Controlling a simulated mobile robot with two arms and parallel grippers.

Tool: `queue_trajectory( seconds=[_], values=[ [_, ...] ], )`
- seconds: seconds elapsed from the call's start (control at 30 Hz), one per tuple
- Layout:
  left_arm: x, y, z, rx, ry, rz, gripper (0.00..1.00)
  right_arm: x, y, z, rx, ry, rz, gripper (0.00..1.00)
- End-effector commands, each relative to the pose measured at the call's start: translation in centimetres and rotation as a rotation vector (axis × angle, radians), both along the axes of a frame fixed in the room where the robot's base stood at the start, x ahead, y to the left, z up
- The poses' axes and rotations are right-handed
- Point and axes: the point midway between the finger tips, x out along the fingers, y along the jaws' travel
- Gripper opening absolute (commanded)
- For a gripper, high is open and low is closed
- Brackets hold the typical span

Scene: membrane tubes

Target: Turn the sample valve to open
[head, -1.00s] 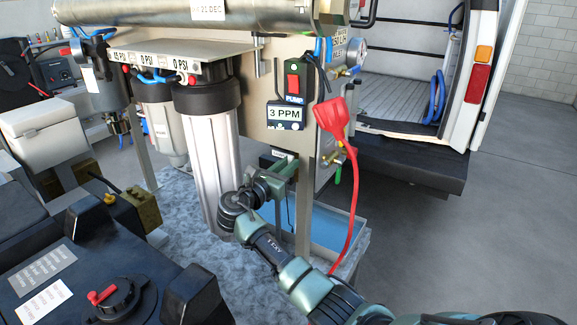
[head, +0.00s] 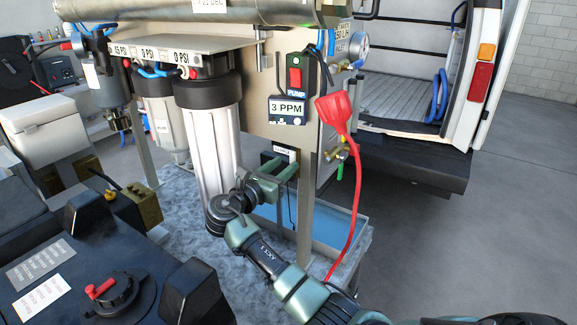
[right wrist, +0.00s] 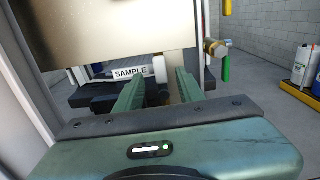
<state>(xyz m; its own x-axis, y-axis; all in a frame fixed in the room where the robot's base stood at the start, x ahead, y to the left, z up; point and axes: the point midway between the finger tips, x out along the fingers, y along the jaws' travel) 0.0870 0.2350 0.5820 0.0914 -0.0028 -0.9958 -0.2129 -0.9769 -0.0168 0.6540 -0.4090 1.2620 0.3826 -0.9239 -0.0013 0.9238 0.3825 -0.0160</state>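A white SAMPLE label (right wrist: 130,73) shows in the right wrist view, just beyond my fingers; it is small in the head view (head: 285,152). Dark parts lie below it, and I cannot make out a valve handle there. A brass valve with a green lever (right wrist: 226,68) is to the right of my fingers; it also shows in the head view (head: 340,158). My right gripper (right wrist: 158,92) is open, its two green fingers apart on either side of a gap, with nothing clearly held. In the head view it points at the label area (head: 281,168). My left gripper is not in view.
A tall filter housing (head: 212,150) stands left of my right gripper. A metal post and a blue tray (head: 335,226) are below. The 3 PPM meter (head: 287,110) is above.

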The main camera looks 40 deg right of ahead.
Motion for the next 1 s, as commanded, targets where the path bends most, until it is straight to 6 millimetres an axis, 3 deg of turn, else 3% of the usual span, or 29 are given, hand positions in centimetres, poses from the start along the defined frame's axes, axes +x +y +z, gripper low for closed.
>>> queue_trajectory(
  seconds=[0.1,0.3,1.0],
  values=[
    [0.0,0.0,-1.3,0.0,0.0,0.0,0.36,-0.8,2.0,-0.5,0.002,0.0,0.002,0.38],
    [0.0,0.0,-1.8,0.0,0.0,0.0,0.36,-1.6,3.8,-0.2,0.001,0.0,0.0,0.38],
    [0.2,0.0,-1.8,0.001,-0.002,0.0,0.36,-1.7,4.0,-0.1,-0.001,0.002,-0.001,0.38]
  ],
)
